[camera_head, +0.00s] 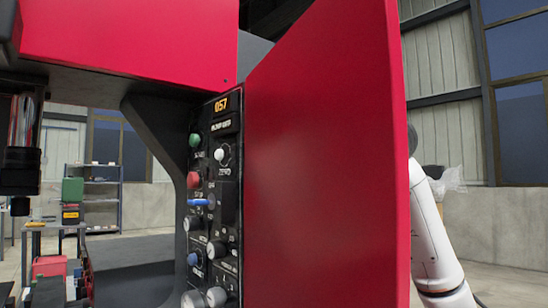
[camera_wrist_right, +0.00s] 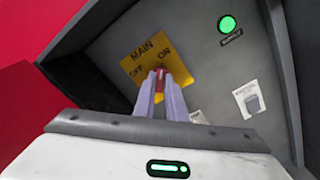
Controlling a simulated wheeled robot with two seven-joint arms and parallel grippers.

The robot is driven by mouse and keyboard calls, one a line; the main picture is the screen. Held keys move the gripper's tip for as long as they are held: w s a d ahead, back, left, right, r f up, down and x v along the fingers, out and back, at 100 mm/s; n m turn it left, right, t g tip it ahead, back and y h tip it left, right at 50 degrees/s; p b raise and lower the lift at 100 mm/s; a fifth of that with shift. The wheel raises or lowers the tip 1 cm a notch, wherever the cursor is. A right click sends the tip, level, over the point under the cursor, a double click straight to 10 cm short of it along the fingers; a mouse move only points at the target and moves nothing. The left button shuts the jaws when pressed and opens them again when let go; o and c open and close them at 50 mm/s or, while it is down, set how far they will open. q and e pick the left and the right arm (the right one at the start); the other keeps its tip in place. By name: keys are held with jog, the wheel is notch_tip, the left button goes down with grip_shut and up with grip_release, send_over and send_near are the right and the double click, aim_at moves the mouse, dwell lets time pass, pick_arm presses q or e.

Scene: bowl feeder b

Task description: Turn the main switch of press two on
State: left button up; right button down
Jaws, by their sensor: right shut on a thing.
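The main switch has a yellow plate (camera_wrist_right: 140,60) marked MAIN, OFF and ON, seen in the right wrist view on a grey panel. Its red handle (camera_wrist_right: 160,77) stands out from the plate below the words. My right gripper (camera_wrist_right: 161,82) is shut on the handle, with one pale purple finger on each side. The fingers partly hide the handle, so I cannot tell for sure which word it points at. In the head view the red press (camera_head: 330,150) fills the middle and hides my right gripper. My left gripper does not show.
A round green lamp (camera_wrist_right: 227,24) glows right of the plate, above a white label (camera_wrist_right: 249,99). The press's front panel (camera_head: 213,210) has a display reading 057 and several knobs and buttons. A shelf (camera_head: 100,190) stands back left.

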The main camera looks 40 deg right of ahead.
jog(key=shift+r+m, duration=0.1)
jog(key=shift+m, duration=0.2)
jog(key=c, duration=1.8)
grip_release()
jog(key=shift+s, duration=0.1)
jog(key=s+b, duration=0.1)
jog(key=s, duration=0.9)
jog(key=shift+d+b, duration=0.35)
jog(key=shift+d, duration=0.1)
